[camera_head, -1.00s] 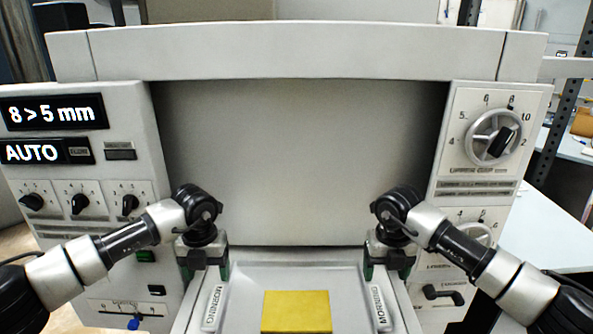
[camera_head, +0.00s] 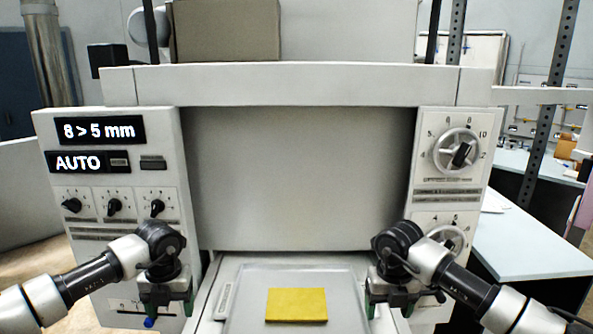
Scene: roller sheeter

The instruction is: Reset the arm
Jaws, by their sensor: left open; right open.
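My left gripper (camera_head: 166,298) hangs pointing down in front of the left control panel, open and empty. My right gripper (camera_head: 392,300) hangs pointing down by the right edge of the feed tray, open and empty. A yellow slab (camera_head: 297,304) lies flat on the pale feed tray (camera_head: 247,300) between the two grippers, apart from both. The roller sheeter (camera_head: 300,86) stands in front of me, its displays reading "8 > 5 mm" and "AUTO".
The left panel (camera_head: 112,175) carries several black knobs. The right panel has a large dial (camera_head: 457,152) and a lower dial partly hidden by my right arm. A pale table (camera_head: 525,240) stands to the right. A brown box (camera_head: 227,30) sits behind the machine top.

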